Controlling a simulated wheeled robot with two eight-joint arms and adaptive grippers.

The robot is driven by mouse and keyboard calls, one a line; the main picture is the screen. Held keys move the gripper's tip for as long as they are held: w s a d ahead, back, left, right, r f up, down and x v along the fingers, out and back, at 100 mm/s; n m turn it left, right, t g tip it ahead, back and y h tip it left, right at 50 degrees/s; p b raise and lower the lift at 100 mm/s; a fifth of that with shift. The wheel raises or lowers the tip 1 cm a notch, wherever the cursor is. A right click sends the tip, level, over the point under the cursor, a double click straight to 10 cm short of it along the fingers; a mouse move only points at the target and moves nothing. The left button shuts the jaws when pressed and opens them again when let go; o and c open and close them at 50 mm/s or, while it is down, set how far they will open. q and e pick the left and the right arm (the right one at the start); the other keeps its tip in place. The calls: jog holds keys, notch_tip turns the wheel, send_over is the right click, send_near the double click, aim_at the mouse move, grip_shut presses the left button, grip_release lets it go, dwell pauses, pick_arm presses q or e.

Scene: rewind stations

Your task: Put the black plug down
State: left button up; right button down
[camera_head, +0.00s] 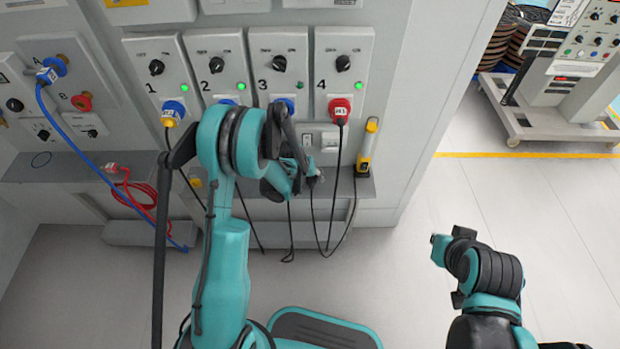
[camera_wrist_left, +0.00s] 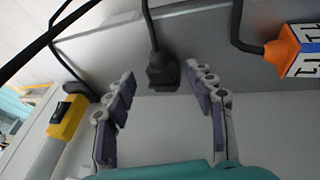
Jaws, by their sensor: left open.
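The black plug (camera_wrist_left: 162,72) is at the edge of the grey shelf, its black cable leading up in the left wrist view. In the head view the plug (camera_head: 313,181) is small and partly hidden beside my left gripper (camera_head: 303,167). In the left wrist view my left gripper (camera_wrist_left: 168,82) is open, with one finger on each side of the plug and a visible gap to both. The plug's underside is hidden.
The grey shelf (camera_head: 75,167) runs below panels with numbered sockets. A red plug (camera_head: 339,108) sits in socket 4. A yellow lamp (camera_head: 367,146) stands on the shelf to the right. An orange plug (camera_wrist_left: 292,50) lies near the gripper. Cables hang below the shelf.

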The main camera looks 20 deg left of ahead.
pick_arm(q)
jog(key=s+r+p, duration=0.2)
jog(key=s+r, duration=0.3)
jog(key=r, duration=0.4)
jog(key=s+r+m+t+p, duration=0.1)
jog(key=s+r, duration=0.3)
jog(key=r, duration=0.5)
jog(key=s+r+p, duration=0.2)
jog(key=s+r, duration=0.3)
jog(key=r, duration=0.4)
jog(key=s+r+m+t+y, duration=0.1)
jog(key=s+r, duration=0.2)
jog(key=s, duration=0.9)
jog(key=shift+d+r+m+t+y, duration=0.2)
jog(key=shift+r+m+t+y, duration=0.1)
jog(key=shift+r+m+t, duration=0.1)
